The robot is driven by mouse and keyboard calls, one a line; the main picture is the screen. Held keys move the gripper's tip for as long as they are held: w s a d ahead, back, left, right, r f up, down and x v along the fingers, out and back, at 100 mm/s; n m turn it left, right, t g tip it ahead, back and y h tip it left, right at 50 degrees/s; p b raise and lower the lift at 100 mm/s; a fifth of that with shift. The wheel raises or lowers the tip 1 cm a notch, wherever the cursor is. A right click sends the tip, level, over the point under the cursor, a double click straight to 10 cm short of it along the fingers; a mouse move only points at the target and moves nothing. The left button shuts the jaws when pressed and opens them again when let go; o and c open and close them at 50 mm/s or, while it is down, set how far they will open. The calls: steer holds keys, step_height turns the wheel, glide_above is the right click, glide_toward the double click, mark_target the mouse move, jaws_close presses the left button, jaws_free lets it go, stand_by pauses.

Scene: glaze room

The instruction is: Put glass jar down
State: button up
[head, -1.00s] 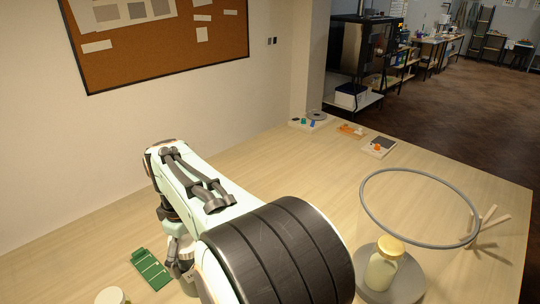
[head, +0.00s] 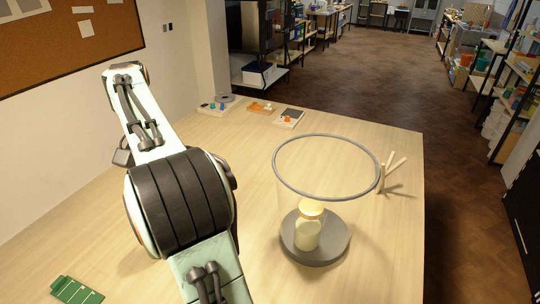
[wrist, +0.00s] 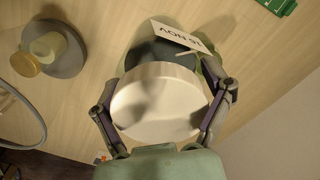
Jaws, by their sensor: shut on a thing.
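My gripper (wrist: 160,104) is shut on a glass jar (wrist: 190,63) in the wrist view. The jar has a wide pale lid (wrist: 155,100), dark contents and a white tag (wrist: 176,36) that reads 16 NOV, upside down in the picture. One finger is at each side of the lid. The jar's bottom is hidden, so I cannot tell whether it touches the table. In the head view my arm hides the gripper and the held jar.
A second jar (head: 308,232) with a yellow lid stands on a round grey base (head: 328,250) below a grey ring (head: 328,192). A green rack (head: 76,290) lies at lower left. Small trays (head: 262,108) and wooden sticks (head: 390,173) are farther back. Bare table (head: 240,150) lies between.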

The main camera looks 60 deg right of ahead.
steer(key=s+d+r+m, duration=0.2)
steer(key=s+d+m, duration=0.5)
steer(key=s+d, duration=0.45)
steer(key=s+d+r+m, duration=0.2)
steer(key=s+d+m, duration=0.5)
steer(key=s+d, duration=0.4)
steer(key=s+d+f+n, duration=0.6)
steer(key=s+f+n, duration=0.1)
steer(key=f+n, duration=0.15)
step_height(320, 180, down, 18)
steer(key=shift+d+f, duration=0.1)
steer(key=shift+f, duration=0.05)
steer(key=o, duration=1)
steer(key=shift+f, duration=0.1)
steer(key=shift+c, duration=0.2)
